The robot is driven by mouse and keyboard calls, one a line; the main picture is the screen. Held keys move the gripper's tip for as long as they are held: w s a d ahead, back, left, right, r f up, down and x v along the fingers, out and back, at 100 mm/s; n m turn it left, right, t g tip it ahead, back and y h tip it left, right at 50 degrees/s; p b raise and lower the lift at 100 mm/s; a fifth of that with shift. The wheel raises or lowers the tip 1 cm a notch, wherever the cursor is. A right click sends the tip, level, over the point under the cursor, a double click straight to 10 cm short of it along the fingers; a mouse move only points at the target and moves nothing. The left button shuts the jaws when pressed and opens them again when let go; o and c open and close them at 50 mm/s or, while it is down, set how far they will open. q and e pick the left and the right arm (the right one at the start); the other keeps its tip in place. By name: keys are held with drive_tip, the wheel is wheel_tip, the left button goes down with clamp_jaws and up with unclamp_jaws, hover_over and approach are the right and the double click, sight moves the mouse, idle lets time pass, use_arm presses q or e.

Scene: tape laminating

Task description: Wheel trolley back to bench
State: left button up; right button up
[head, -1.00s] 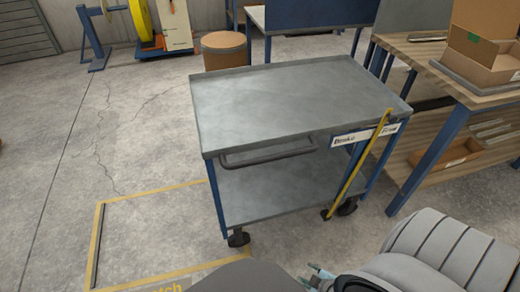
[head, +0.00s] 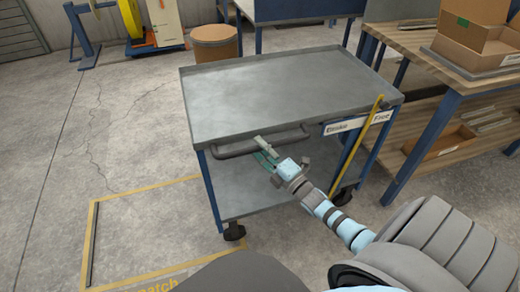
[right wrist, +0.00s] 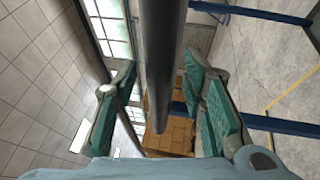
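The trolley (head: 275,88) has a grey top tray, blue legs and a lower shelf (head: 255,190). Its dark handle bar (head: 240,146) runs along the near side. In the right wrist view, the handle bar (right wrist: 158,70) passes between the two green-padded fingers of the right gripper (right wrist: 160,105), with gaps on both sides. The fingers are open. My left gripper is not in view.
A wooden bench (head: 430,50) with cardboard boxes (head: 487,35) stands close at the right. A yellow-outlined floor bay (head: 140,230) lies at the near left. A brown drum (head: 215,45) stands behind the trolley. The floor at the left is clear.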

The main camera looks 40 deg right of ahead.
sight(275, 144)
drive_tip(key=shift+w, duration=0.3)
drive_tip(key=shift+c, duration=0.3)
clamp_jaws()
drive_tip(key=d, duration=0.1)
drive_tip(key=s+d, duration=0.1)
drive_tip(key=d, duration=0.2)
drive_tip(key=shift+s+d, duration=0.25)
drive_tip(key=shift+d, duration=0.1)
